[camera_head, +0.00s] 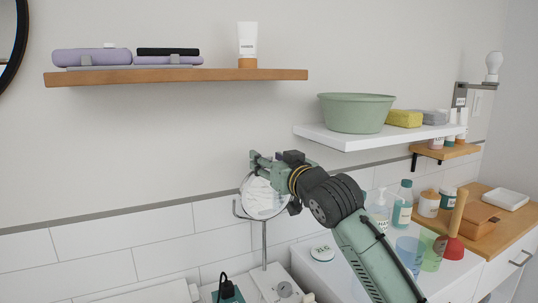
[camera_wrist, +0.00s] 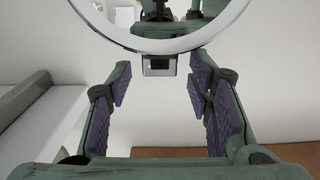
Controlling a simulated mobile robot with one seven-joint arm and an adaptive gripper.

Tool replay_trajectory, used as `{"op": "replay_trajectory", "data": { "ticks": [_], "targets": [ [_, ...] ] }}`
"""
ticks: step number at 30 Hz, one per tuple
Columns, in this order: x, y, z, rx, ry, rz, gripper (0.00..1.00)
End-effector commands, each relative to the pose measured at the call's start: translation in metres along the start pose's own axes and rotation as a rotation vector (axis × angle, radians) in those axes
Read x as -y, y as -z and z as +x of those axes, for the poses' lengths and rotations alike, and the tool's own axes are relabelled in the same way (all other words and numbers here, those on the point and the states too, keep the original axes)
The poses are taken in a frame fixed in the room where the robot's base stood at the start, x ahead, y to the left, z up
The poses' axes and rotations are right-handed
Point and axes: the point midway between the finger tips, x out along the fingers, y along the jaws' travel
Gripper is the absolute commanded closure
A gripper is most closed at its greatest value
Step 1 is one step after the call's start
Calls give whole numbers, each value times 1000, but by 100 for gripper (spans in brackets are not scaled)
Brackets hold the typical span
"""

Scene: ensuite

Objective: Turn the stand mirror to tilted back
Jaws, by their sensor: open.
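The stand mirror (camera_head: 262,203) is a round mirror in a forked holder on a thin metal pole, low in the middle of the head view. My gripper (camera_head: 257,163) is at its upper edge and covers part of it. In the wrist view, the mirror's pale rim (camera_wrist: 160,46) curves across the top, with my reflection in the glass. A small dark square tab (camera_wrist: 159,65) sits at the rim, between the open fingertips of my gripper (camera_wrist: 158,80). A gap shows between the tab and each purple pad. The mirror's exact tilt is hard to tell.
A wooden shelf (camera_head: 180,75) with a tube and purple cases is above left. A white shelf (camera_head: 365,138) with a green basin (camera_head: 356,112) is above right. Bottles, cups and a red plunger (camera_head: 454,235) crowd the counter right of my arm.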

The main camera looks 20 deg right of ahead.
Motion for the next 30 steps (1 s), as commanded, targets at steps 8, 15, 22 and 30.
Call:
{"op": "replay_trajectory", "data": {
  "ticks": [8, 15, 22, 30],
  "targets": [
    [0, -1, 4, 0, -1, 0, 53],
    [0, 0, 3, 0, 0, 1, 66],
    [0, -1, 3, 1, 0, 1, 81],
    [0, -1, 3, 3, -1, 1, 99]
  ]
}}
